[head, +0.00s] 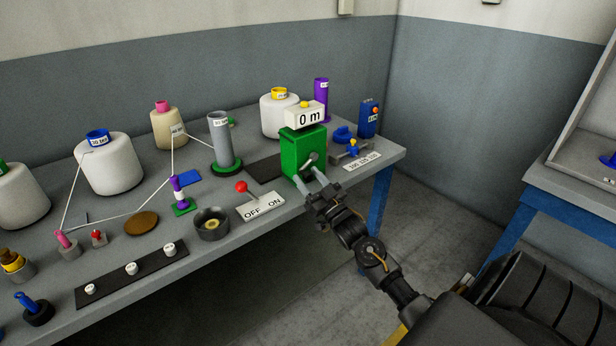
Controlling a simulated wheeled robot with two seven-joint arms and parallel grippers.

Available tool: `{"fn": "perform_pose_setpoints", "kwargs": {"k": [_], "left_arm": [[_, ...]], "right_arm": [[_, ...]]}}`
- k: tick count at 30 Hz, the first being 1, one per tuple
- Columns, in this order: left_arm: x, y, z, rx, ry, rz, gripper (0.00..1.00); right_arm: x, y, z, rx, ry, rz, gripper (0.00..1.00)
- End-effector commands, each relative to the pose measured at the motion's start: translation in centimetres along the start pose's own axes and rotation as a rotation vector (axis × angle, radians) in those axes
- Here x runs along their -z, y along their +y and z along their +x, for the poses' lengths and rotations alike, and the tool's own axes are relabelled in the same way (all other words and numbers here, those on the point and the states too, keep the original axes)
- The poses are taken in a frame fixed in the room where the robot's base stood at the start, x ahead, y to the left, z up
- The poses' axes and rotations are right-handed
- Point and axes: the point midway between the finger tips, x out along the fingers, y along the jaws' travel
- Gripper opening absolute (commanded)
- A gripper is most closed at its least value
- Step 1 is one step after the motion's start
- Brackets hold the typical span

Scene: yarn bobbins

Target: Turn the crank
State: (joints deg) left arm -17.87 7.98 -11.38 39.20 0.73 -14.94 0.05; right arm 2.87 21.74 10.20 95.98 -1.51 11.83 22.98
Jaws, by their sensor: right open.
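A green box (297,146) stands on the table near its right end, with a white display on top reading "0 m" (310,117). A small grey crank (311,158) sits on the front face of the box. My right gripper (311,177) is open in front of that face, with its two light fingers pointing at the box just below the crank. I cannot tell whether a finger touches the crank or the box. My left gripper is not in view.
A red-knobbed lever (241,187) on an OFF/ON plate (262,208) lies left of the gripper. A counter plate (361,161) and a blue device (368,118) stand right of the box. Yarn bobbins (108,163) with white threads fill the left. Floor is clear in front.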

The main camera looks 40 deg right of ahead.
Motion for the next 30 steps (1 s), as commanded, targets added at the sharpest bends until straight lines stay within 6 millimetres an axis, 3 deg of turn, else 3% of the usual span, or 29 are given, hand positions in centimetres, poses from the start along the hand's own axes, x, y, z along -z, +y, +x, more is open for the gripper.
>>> {"fn": "perform_pose_setpoints", "kwargs": {"k": [11,23,30], "left_arm": [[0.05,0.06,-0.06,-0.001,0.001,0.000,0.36],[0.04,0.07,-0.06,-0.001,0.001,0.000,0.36],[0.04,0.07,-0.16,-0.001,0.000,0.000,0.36]], "right_arm": [[-0.05,-0.02,0.62,0.000,-0.001,0.000,0.51],[-0.05,-0.03,0.59,0.000,-0.001,0.001,0.00],[-0.03,-0.19,0.70,0.000,-0.001,0.007,0.00]]}}
